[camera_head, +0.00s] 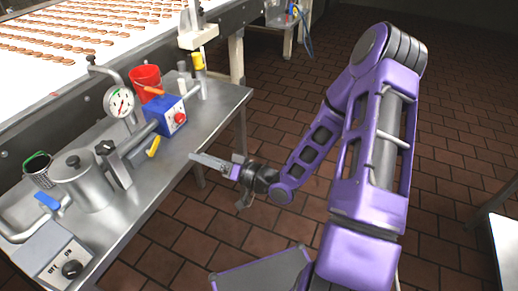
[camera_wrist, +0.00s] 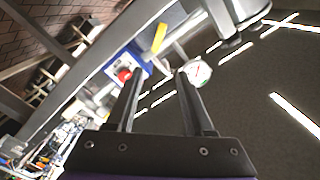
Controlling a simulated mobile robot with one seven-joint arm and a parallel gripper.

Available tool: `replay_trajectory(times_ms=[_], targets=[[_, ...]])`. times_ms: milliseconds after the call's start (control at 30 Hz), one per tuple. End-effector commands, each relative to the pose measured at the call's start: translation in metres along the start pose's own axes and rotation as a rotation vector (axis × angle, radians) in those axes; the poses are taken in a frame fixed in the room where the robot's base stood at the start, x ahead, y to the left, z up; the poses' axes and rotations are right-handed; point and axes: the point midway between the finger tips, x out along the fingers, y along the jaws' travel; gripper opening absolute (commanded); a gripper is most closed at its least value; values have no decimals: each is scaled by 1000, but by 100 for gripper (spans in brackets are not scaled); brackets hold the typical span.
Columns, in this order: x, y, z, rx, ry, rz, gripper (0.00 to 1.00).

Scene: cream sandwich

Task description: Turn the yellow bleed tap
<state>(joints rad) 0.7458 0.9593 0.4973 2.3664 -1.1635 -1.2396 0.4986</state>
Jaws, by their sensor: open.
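The yellow bleed tap (camera_head: 153,147) is a small yellow lever near the front edge of the steel bench, below a blue box. In the wrist view the yellow lever (camera_wrist: 160,38) shows beyond my fingers, near the top middle. My gripper (camera_head: 196,158) is off the bench's front edge, to the right of the tap and apart from it. In the wrist view my gripper (camera_wrist: 157,78) has its two fingers spread with nothing held between them.
A blue box (camera_head: 163,117) with a red knob and a pressure gauge (camera_head: 119,103) stand behind the tap. A metal pot (camera_head: 83,182), a red bucket (camera_head: 145,78) and a yellow-capped bottle (camera_head: 201,80) are also on the bench (camera_head: 205,135).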

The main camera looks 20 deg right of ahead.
Motion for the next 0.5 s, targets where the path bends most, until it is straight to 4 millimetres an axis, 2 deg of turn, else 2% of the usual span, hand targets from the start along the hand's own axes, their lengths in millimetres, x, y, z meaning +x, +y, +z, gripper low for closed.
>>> replay_trajectory(times_ms=[133,233,500], targets=[[-30,0,-1,1,2,6,52],[-23,22,-2,-21,-13,88,52],[-20,76,-9,-63,-43,305,52]])
